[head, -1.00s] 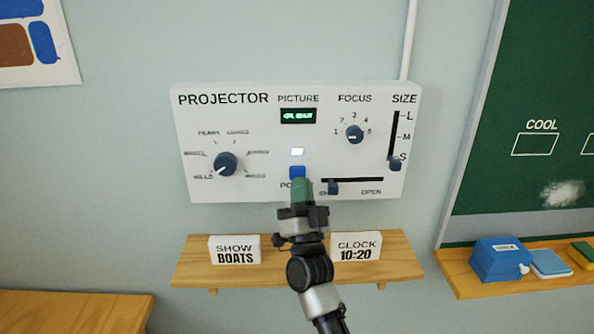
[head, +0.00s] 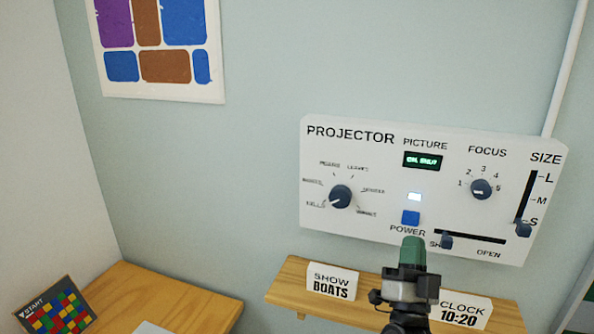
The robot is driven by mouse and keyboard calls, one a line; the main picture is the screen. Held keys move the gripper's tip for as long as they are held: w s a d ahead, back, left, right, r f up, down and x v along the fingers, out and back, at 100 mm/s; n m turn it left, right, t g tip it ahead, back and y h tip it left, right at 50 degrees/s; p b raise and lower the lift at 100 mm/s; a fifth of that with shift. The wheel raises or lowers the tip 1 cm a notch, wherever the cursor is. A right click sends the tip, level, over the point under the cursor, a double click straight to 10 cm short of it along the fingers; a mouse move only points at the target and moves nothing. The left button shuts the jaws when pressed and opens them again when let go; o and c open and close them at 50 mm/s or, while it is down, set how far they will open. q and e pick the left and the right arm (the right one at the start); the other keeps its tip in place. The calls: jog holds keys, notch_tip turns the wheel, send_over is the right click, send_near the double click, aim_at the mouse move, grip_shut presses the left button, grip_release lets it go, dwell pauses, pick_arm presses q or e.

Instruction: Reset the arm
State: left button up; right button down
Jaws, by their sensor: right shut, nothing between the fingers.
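My right gripper (head: 413,254) is shut and empty, pointing up in front of the projector panel's lower edge. Its green fingertips show just below the POWER label, and the blue power button (head: 410,218) is visible above them. The white projector panel (head: 385,235) has a lit white lamp (head: 414,197) and a small green-lettered display (head: 422,160). Part of the shutter slider's label is hidden behind or near the fingertips. My left gripper is not in view.
A wooden shelf (head: 285,285) below the panel holds a SHOW BOATS sign (head: 333,282) and a CLOCK 10:20 sign (head: 462,309). A wooden table (head: 175,297) with a colored grid card (head: 57,308) stands at lower left. A poster (head: 160,48) hangs above open wall.

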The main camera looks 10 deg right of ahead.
jog(key=s+a+f+n+g+y, duration=0.2)
jog(key=a+f+n+g+y, duration=0.35)
jog(key=f+y, duration=0.2)
jog(key=s+a+f+n+g+y, duration=0.35)
jog(key=f+n+y, duration=0.25)
jog(key=f, duration=0.3)
jog(key=s+a+f+n+g+h, duration=0.1)
jog(key=s+f+g, duration=0.45)
jog(key=s, duration=0.45)
jog(key=s+a+f+n+g+h, duration=0.1)
jog(key=s+f+n+g, duration=0.1)
jog(key=s+f+g, duration=0.6)
notch_tip(320, 180, down, 23)
jog(key=s+b, duration=0.2)
jog(key=s+d+f+b, duration=0.2)
jog(key=s+d+f, duration=0.1)
jog(key=s+f, duration=1.3)
notch_tip(320, 180, down, 4)
jog(key=shift+s+d+r+g, duration=0.15)
jog(key=shift+g, duration=0.3)
